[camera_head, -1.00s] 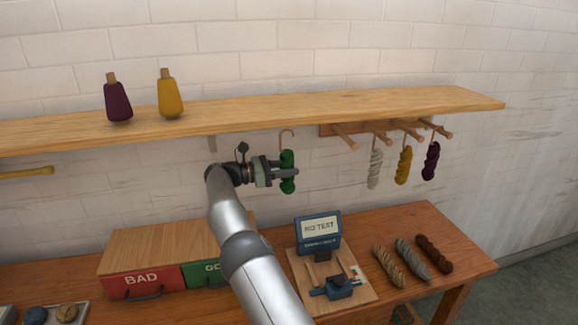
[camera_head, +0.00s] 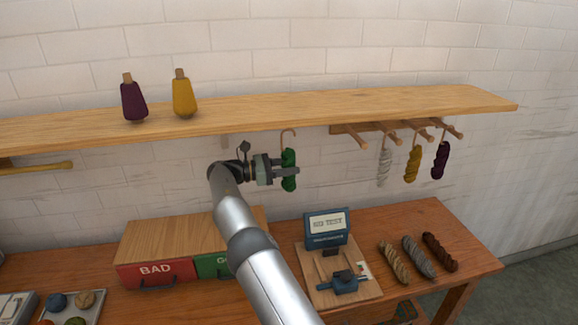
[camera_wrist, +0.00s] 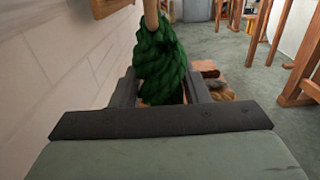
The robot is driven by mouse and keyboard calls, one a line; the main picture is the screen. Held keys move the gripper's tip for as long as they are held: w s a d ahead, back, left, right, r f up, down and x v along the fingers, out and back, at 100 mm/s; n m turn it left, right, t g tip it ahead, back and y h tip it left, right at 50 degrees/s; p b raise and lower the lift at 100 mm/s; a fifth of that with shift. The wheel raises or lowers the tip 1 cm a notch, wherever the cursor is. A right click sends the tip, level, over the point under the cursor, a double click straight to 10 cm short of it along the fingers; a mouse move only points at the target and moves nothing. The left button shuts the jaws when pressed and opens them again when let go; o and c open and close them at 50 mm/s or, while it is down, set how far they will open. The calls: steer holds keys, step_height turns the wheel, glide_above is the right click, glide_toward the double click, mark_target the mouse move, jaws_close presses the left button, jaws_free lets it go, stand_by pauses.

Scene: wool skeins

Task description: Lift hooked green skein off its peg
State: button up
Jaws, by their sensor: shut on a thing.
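The green skein (camera_head: 289,183) hangs upright from its wooden hook (camera_head: 290,137). The hook is clear of the pegs, to the left of the leftmost peg (camera_head: 350,137) on the rail. The skein hangs in free air in front of the wall, below the shelf edge.
Grey (camera_head: 384,167), yellow (camera_head: 413,164) and dark purple (camera_head: 440,160) skeins hang on the pegs to the right. The wooden shelf (camera_head: 420,102) runs just above. Below on the bench are a tester (camera_head: 327,228), several loose skeins, and BAD (camera_head: 157,272) and green boxes.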

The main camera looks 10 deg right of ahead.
steer(key=s+b, duration=0.4)
steer(key=s, duration=1)
steer(key=shift+d, duration=0.2)
